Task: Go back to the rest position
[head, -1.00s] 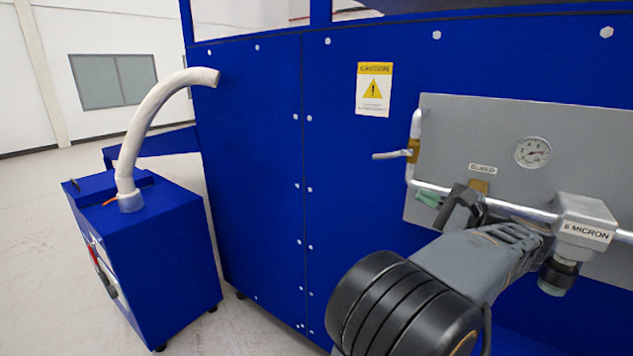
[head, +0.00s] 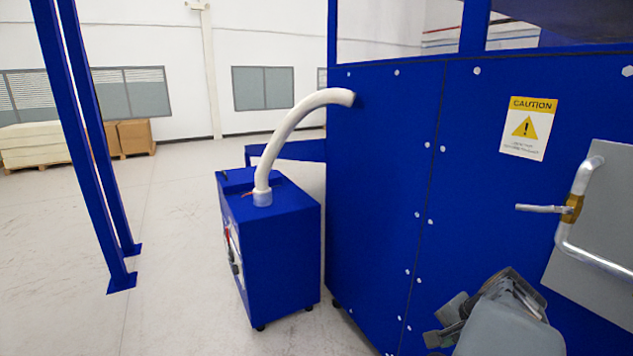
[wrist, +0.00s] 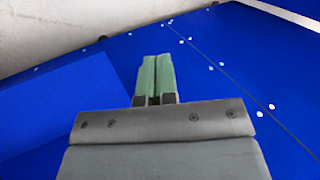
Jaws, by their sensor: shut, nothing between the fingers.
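My gripper shows in the wrist view (wrist: 157,78), its two green fingers shut together with nothing between them. Blue panels lie beyond the fingertips, and the fingers appear apart from them. In the head view my arm is at the lower right, in front of the big blue machine (head: 385,190). The fingertips cannot be made out clearly there.
A blue box unit (head: 270,255) with a white hose (head: 285,135) stands left of the machine. A silver pipe with a lever (head: 572,205) runs on a grey panel (head: 605,240) at right. Blue posts (head: 95,150) stand at left. Open floor (head: 170,270) lies between.

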